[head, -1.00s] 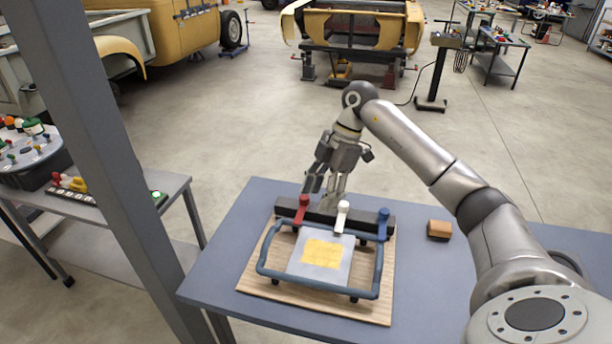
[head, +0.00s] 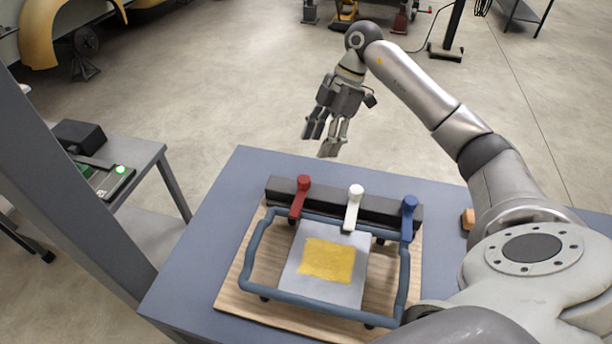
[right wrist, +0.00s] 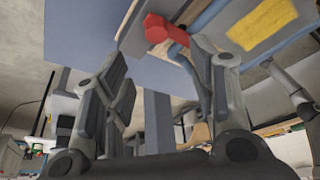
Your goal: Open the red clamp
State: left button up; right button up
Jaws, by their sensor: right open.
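The red clamp (head: 300,197) is a lever with a knob on top, at the left end of a black bar, its arm pointing toward the near side. It also shows near the top of the right wrist view (right wrist: 166,29). A white clamp (head: 354,207) and a blue clamp (head: 409,217) stand to its right on the same bar. My right gripper (head: 322,141) is open and empty, fingers pointing down, beyond the red clamp and apart from it. In the right wrist view the clamp shows beyond the spread fingers (right wrist: 160,80). My left gripper is not in view.
A blue tubular frame (head: 252,250) surrounds a grey plate with a yellow patch (head: 327,262) on a wooden board (head: 235,290). The blue-grey table (head: 195,270) has an orange-brown block (head: 467,219) at right. A grey post (head: 75,195) rises at left, before a side table.

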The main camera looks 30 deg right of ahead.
aim_at(305, 178)
jog(key=x, duration=0.3)
jog(key=p+x, duration=0.1)
jog(key=x, duration=0.3)
jog(key=p+x, duration=0.1)
jog(key=x, duration=0.3)
jog(key=shift+w+d+f, duration=0.15)
jog(key=shift+d+f, duration=0.05)
jog(key=shift+f, duration=0.15)
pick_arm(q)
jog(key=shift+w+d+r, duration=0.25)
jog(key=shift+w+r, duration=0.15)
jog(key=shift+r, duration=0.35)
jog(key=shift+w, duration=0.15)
pick_arm(e)
grip_shut()
